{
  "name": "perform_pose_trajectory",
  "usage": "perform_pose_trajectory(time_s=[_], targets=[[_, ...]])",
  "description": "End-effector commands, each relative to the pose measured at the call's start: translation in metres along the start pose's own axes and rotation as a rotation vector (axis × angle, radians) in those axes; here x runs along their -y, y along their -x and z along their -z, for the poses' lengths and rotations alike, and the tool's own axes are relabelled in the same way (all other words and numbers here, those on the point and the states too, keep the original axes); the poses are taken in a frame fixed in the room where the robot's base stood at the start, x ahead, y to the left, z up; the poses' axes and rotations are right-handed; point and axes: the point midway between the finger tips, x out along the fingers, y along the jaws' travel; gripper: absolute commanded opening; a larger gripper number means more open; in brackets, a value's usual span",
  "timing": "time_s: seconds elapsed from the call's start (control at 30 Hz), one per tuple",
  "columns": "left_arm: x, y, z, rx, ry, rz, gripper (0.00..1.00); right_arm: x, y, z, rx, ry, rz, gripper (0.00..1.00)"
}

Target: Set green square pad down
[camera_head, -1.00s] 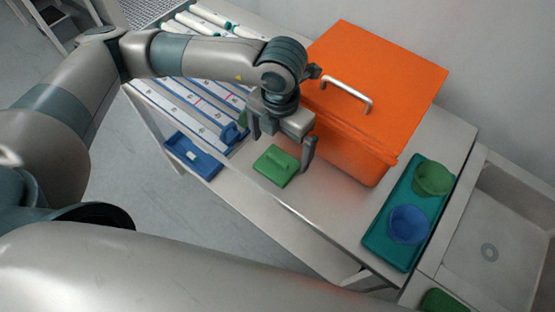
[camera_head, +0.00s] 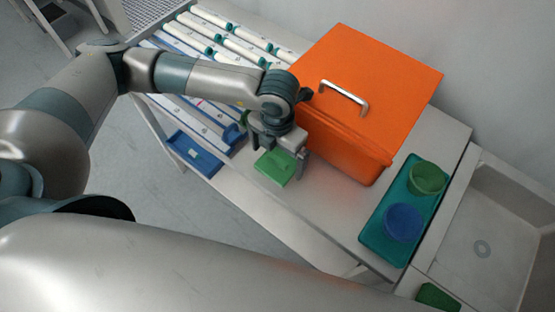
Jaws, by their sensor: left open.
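The green square pad (camera_head: 274,168) lies flat on the light table, with a raised grip on its top partly hidden by the gripper. My left gripper (camera_head: 277,162) is just above it, pointing down. Its fingers are apart, one at the pad's left and one at its right. I cannot tell whether they touch the pad. My right gripper is out of view.
An orange lidded box (camera_head: 360,100) with a metal handle stands close to the gripper's right. A teal tray (camera_head: 380,236) holds a green cup (camera_head: 427,177) and a blue cup (camera_head: 404,221). A blue tray (camera_head: 190,156) and several white tubes (camera_head: 240,52) are at the left. A sink (camera_head: 490,225) is at the right.

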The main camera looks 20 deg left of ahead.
Motion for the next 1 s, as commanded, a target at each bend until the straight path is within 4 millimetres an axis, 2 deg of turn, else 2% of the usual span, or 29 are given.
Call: perform_pose_trajectory(time_s=[0.03,0.2,0.67,0.73,0.87,1.0], targets=[[0.0,-0.004,0.001,-0.004,0.001,-0.001,1.0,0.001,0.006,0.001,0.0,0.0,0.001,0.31],[0.0,-0.018,0.001,-0.002,0.0,0.0,1.0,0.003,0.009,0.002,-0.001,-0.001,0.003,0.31],[0.0,-0.019,0.0,-0.001,0.0,0.0,1.0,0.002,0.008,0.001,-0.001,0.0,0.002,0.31],[0.0,-0.019,0.0,-0.001,0.0,0.0,0.88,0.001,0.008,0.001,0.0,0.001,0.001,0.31],[0.0,-0.019,0.0,-0.001,0.0,0.0,0.57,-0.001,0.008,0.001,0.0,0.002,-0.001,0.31],[0.0,-0.019,0.0,-0.001,0.0,0.0,0.51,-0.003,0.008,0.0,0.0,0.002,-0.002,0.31]])
